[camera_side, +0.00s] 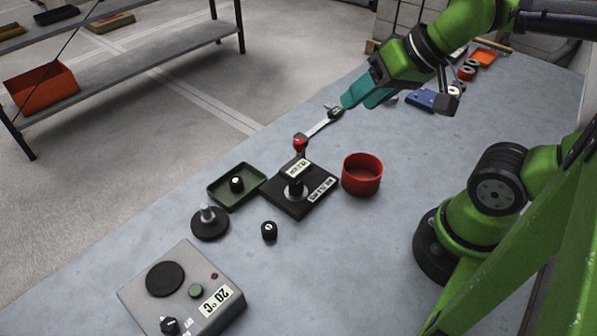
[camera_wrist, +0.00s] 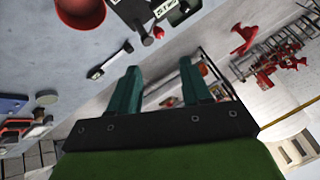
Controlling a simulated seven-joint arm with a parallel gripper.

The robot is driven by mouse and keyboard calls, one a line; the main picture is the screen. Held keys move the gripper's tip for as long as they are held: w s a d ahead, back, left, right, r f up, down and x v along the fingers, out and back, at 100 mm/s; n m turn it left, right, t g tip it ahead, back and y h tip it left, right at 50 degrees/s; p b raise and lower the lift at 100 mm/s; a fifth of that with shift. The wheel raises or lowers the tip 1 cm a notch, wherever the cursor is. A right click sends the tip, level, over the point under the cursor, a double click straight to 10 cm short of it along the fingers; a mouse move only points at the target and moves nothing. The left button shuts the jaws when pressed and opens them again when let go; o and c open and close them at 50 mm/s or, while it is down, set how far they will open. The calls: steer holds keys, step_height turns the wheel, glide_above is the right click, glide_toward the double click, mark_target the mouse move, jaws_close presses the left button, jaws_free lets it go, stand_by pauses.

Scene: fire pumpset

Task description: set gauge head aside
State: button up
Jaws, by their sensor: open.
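A black square stand (camera_side: 284,200) sits mid-table with a small block bearing a pale display (camera_side: 299,168) on its short post; this looks like the gauge head. It shows at the top edge of the wrist view (camera_wrist: 165,9), partly cut off. My gripper (camera_side: 352,98) has teal fingers and hangs beyond the stand, up and right of it in the side view. The fingers (camera_wrist: 161,80) are apart and nothing is between them.
A green tray (camera_side: 217,199) holding a black knob is left of the stand; a red round bowl (camera_side: 362,176) is right. A black disc with a post (camera_side: 209,224), a small black knob (camera_side: 269,231) and a grey heater box (camera_side: 183,291) are nearer.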

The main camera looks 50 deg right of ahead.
stand_by(0.3)
step_height(320, 180, up, 2)
steer(key=r+g+h, duration=0.1)
steer(key=g+h, duration=0.1)
steer(key=g, duration=0.5)
glide_above(299, 141)
steer(key=shift+m, duration=0.3)
step_height(299, 141, down, 16)
steer(key=shift+f, duration=0.1)
steer(key=shift+c, duration=0.5)
jaws_close()
